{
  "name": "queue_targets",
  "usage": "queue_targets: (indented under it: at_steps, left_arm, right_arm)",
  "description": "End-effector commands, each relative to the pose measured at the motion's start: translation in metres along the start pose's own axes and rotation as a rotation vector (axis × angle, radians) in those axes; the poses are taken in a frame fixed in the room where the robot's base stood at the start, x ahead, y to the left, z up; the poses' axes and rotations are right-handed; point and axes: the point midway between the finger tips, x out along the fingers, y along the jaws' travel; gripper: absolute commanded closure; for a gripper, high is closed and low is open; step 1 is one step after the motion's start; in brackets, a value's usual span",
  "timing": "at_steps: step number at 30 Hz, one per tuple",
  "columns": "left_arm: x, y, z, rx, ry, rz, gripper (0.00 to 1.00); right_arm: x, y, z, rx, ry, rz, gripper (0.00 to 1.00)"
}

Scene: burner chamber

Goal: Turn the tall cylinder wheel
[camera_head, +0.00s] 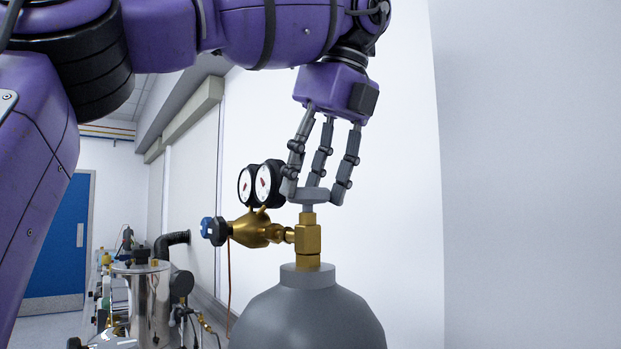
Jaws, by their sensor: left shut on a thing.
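The tall grey cylinder (308,318) stands upright at the bottom centre, with a brass valve (308,238) on its neck. A small grey wheel (309,196) sits on top of the valve. My left gripper (318,190) points down from above, its three fingers closed around the wheel's rim. The fingers hide part of the wheel. My right gripper does not show.
A brass regulator (252,231) with two round gauges (263,184) and a blue knob (214,231) juts left from the valve, close to my fingers. A steel vessel (149,300) with fittings stands at the lower left. A blue door (62,245) is behind. The right side is a plain wall.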

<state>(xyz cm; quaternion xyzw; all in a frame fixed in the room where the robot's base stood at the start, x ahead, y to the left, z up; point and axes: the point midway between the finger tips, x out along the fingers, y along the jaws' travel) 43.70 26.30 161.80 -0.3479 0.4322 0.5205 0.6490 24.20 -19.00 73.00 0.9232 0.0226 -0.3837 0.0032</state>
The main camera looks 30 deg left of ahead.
Motion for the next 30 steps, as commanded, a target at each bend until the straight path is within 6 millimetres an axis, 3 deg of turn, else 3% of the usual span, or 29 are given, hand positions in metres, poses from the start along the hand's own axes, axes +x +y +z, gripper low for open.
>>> queue_targets:
  at_steps: [12,28,29,30]
  left_arm:
    - [0.0003,-0.0007,-0.0002,-0.159,-0.001,0.070,0.79]
    - [0.0014,-0.0008,-0.0004,-0.174,0.001,0.079,0.79]
    - [0.0014,-0.0008,-0.0005,-0.174,0.001,0.080,0.49]
    - [0.0014,-0.0008,-0.0005,-0.174,0.001,0.080,0.44]
  right_arm:
    - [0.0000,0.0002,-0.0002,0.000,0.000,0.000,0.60]
    - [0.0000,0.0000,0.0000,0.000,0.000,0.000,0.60]
    - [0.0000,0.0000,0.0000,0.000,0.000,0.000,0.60]
    - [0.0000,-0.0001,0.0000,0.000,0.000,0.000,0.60]
